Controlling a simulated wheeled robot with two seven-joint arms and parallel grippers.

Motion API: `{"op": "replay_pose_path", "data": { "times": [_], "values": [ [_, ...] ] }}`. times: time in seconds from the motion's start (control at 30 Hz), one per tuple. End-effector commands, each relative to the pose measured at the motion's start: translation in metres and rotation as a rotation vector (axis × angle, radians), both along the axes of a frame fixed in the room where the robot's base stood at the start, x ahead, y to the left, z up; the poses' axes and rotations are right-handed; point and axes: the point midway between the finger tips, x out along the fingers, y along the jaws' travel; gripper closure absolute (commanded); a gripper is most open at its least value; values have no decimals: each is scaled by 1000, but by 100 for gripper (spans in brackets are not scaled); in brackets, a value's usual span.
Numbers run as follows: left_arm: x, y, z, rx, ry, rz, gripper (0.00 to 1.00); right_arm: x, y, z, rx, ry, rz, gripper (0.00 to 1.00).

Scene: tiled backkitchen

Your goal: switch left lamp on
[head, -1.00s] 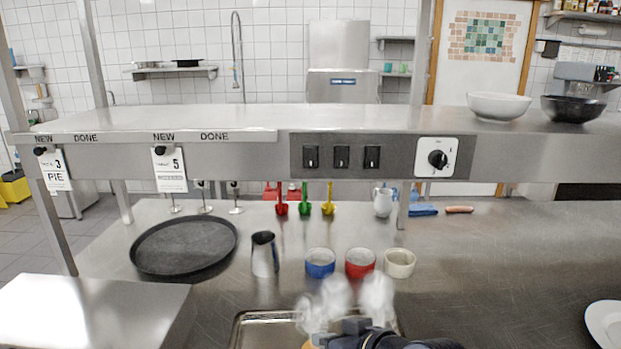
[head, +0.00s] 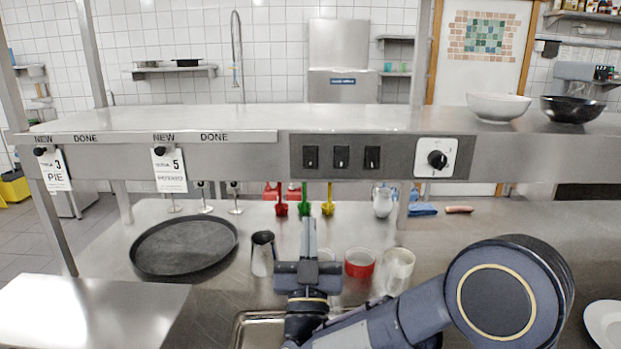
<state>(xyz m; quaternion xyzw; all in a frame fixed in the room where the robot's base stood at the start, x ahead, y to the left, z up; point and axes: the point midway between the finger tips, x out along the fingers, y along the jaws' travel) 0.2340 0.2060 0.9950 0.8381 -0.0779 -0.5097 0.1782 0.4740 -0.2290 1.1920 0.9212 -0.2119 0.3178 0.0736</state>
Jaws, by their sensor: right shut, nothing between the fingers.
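A dark panel (head: 384,172) on the front of the steel shelf carries three black rocker switches: left (head: 311,157), middle (head: 342,157) and right (head: 372,157). I cannot tell the position of any rocker. No lamp is clearly visible. My right gripper (head: 308,226) is shut and empty, with its fingers pointing up. In the picture its tips are below the left switch and apart from it. My left gripper is out of view.
A round dial (head: 437,158) sits right of the switches. Below the shelf are a black round tray (head: 184,248), a metal pitcher (head: 263,254), a red cup (head: 360,263) and a cream cup (head: 399,266). Bowls (head: 497,106) stand on the shelf. My right arm covers the counter's front right.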

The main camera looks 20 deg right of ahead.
Motion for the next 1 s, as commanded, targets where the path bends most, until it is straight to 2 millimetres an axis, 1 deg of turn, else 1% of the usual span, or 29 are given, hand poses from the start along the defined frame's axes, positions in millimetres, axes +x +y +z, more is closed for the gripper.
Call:
{"op": "replay_pose_path", "data": {
  "times": [0.23, 0.37, 0.47, 0.8, 0.83, 0.9, 1.0],
  "values": [
    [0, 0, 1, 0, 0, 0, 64, 1, -1, 2, 1, 1, 1, 100],
    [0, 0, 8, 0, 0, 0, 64, 8, -5, 10, 1, -1, 0, 100],
    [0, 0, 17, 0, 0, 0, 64, 19, -11, 22, 0, -1, -2, 100],
    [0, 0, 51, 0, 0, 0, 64, 71, -35, 67, 0, 1, 0, 100],
    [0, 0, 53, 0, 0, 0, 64, 75, -37, 68, 1, 2, 0, 100],
    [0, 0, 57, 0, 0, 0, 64, 86, -42, 63, 0, 5, 0, 100],
    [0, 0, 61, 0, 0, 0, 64, 97, -47, 61, 0, 2, 1, 100]
  ]
}}
